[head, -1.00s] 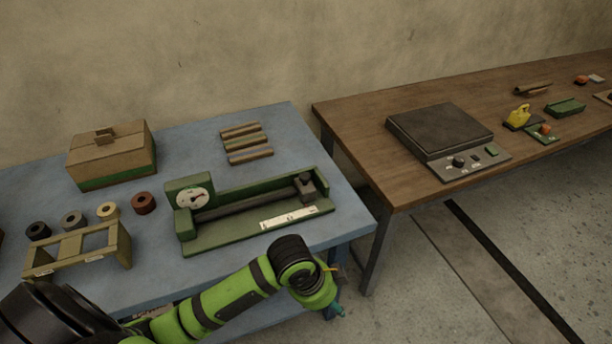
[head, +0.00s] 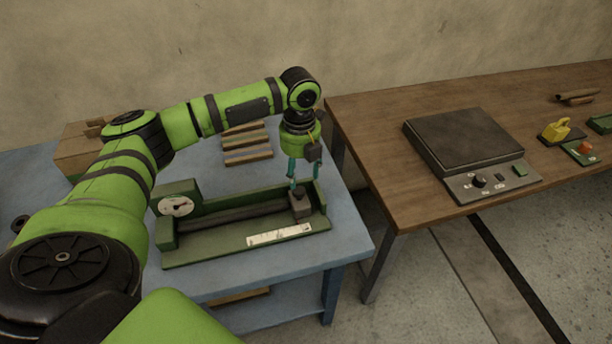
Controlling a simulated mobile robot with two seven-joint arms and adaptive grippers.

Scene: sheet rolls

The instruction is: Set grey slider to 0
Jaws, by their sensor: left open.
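The grey slider (head: 300,207) is a dark grey block at the right end of the green device (head: 215,254) on the blue table. A dark bar runs left from it. A white scale strip (head: 279,235) lies along the device's front; its marks are too small to read. A round dial (head: 176,207) stands at the device's left end. My left gripper (head: 302,184) points down just above the slider, with its teal fingers open. Whether the fingers touch the slider cannot be told. My right gripper is not in view.
My left arm covers much of the blue table (head: 345,235). Several wooden sticks (head: 247,143) and a cardboard box (head: 78,152) lie behind it. A brown table (head: 390,190) at the right bears a flat dark panel device (head: 463,138) with a knob.

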